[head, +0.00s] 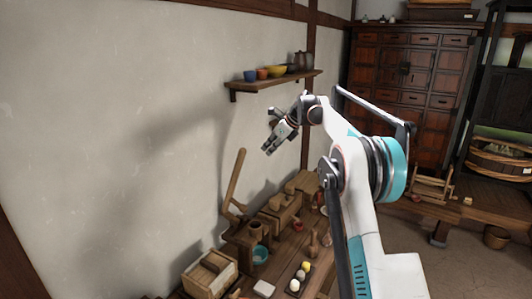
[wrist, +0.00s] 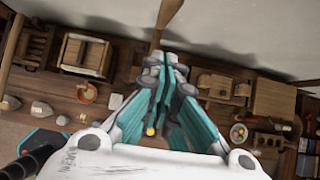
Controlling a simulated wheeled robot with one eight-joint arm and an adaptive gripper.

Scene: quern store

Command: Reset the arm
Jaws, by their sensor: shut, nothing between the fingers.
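My arm reaches up and out over the low wooden bench in the head view. My gripper (head: 270,145) hangs in the air at its end, below the wall shelf and clear of the bench top. In the wrist view my gripper (wrist: 165,70) points down towards the bench. Its teal and grey fingers are together, with nothing held between them. The fingers hide part of the bench beneath them.
A wall shelf (head: 275,82) holds several bowls and a dark pot (head: 303,61). A drawer cabinet (head: 410,70) stands behind.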

